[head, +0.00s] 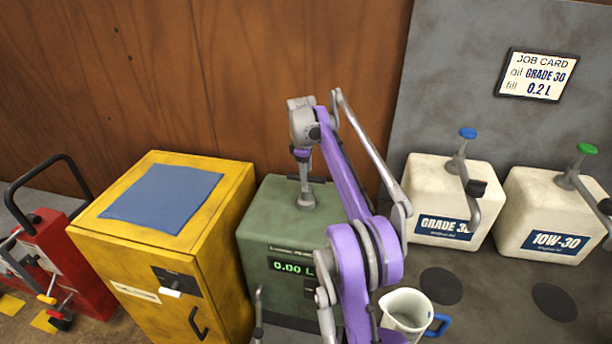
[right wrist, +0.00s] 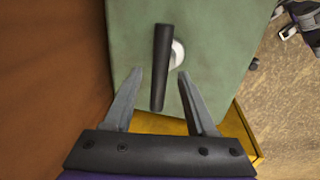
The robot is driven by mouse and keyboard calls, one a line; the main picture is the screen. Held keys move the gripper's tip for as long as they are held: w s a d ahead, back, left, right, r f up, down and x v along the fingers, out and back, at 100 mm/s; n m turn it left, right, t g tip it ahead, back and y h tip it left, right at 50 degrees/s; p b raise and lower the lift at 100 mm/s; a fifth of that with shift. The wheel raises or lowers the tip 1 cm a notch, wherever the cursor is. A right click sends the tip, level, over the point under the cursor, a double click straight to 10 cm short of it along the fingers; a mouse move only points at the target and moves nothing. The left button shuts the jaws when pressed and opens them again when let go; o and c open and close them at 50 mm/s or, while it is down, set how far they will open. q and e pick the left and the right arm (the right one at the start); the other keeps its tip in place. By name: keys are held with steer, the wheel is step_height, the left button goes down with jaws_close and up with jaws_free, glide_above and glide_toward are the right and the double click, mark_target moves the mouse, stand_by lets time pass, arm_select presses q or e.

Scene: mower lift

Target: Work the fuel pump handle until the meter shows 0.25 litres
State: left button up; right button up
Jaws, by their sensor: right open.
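The fuel pump is a green box (head: 265,222) in the middle of the head view. Its meter (head: 293,267) reads 0.00 L. A grey post stands on its top, with a dark handle bar (head: 318,179) partly hidden by my right gripper (head: 303,158). In the right wrist view, the black handle bar (right wrist: 161,50) lies lengthwise between the two fingers of my right gripper (right wrist: 160,73). The fingers are open, with a gap on both sides of the bar. I cannot tell how far above it the tips are.
A yellow cabinet (head: 140,262) with a blue top stands left of the pump, and a red machine (head: 75,265) is farther left. Right are a white jug (head: 405,309) with a blue handle, partly behind my arm, and two oil cans, GRADE 30 (head: 430,178) and 10W-30 (head: 540,205).

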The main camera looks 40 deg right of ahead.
steer(key=shift+f, duration=0.4)
steer(key=shift+c, duration=0.4)
jaws_close()
stand_by(0.8)
